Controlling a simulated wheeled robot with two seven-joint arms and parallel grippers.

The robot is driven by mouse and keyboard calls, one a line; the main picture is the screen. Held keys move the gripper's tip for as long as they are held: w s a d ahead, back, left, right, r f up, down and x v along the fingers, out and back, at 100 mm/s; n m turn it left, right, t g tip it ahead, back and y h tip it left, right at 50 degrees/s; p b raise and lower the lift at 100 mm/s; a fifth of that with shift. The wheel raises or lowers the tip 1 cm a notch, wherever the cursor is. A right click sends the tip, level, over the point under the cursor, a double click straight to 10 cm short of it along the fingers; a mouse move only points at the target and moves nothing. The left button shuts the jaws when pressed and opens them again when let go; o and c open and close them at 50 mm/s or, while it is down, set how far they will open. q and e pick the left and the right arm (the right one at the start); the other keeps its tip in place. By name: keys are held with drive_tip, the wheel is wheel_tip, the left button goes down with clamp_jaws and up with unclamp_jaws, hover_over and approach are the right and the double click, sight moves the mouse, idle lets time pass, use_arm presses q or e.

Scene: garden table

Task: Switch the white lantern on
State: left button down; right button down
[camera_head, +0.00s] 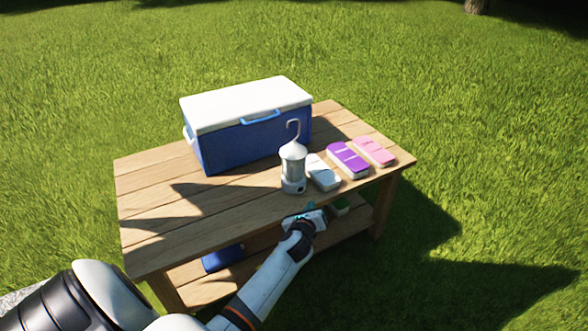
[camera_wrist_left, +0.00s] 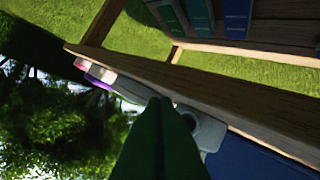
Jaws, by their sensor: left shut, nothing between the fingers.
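The white lantern (camera_head: 293,167) stands upright near the front edge of the wooden table, its hook on top. I see no clear glow from it. In the left wrist view, a pale grey-white part (camera_wrist_left: 208,131), apparently the lantern's base, shows just beyond my fingers with a dark round spot, partly hidden by them. My left gripper (camera_head: 309,209) is shut and empty, in front of the table's front edge and nearer to me than the lantern. Its dark green fingers also fill the lower middle of the left wrist view (camera_wrist_left: 162,105). I cannot tell whether they touch the lantern.
A blue cooler with a white lid (camera_head: 247,103) stands behind the lantern. White (camera_head: 322,173), purple (camera_head: 347,158) and pink (camera_head: 374,150) cases lie to its right. The lower shelf (camera_head: 205,287) holds several items. The table's left part is clear.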

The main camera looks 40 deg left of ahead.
idle(0.8)
use_arm(q)
drive_tip(key=s+d+r+n+h, duration=0.4)
drive_tip(key=s+d+r+n, duration=0.2)
drive_tip(key=s+d+n, duration=0.4)
drive_tip(key=s+d+r+n+h, duration=0.4)
drive_tip(key=s+d+n, duration=0.6)
drive_tip(key=n, duration=0.3)
drive_tip(key=shift+s+d+r+h, duration=0.35)
drive_tip(key=shift+d+r+h, duration=0.1)
drive_tip(key=shift+r, duration=0.4)
